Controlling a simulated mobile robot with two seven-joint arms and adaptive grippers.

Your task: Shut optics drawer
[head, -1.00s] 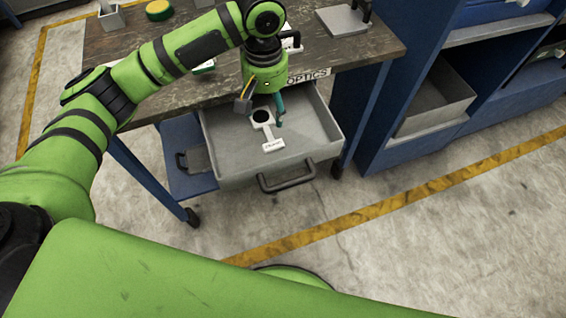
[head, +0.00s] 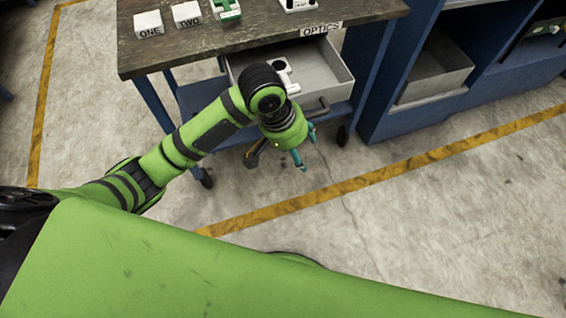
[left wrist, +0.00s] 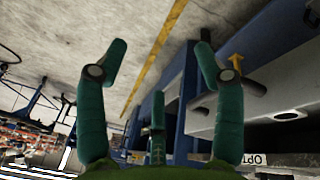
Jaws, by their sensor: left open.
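The grey optics drawer (head: 333,72) stands open below the tabletop, under the OPTICS label (head: 321,29). A white part (head: 286,76) lies inside it, partly hidden by my left arm. The drawer's dark handle (head: 318,108) shows in front, partly covered by my wrist. My left gripper (head: 306,148) is open and empty, outside the drawer, in front of and below its handle in the head view. In the left wrist view the teal fingers (left wrist: 160,75) are spread, with the drawer front (left wrist: 285,122) and handle (left wrist: 245,84) beside the right-hand finger. My right gripper is not in view.
A blue shelf unit with a grey bin (head: 437,75) stands at the right. The floor in front is clear, with a yellow line (head: 400,160).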

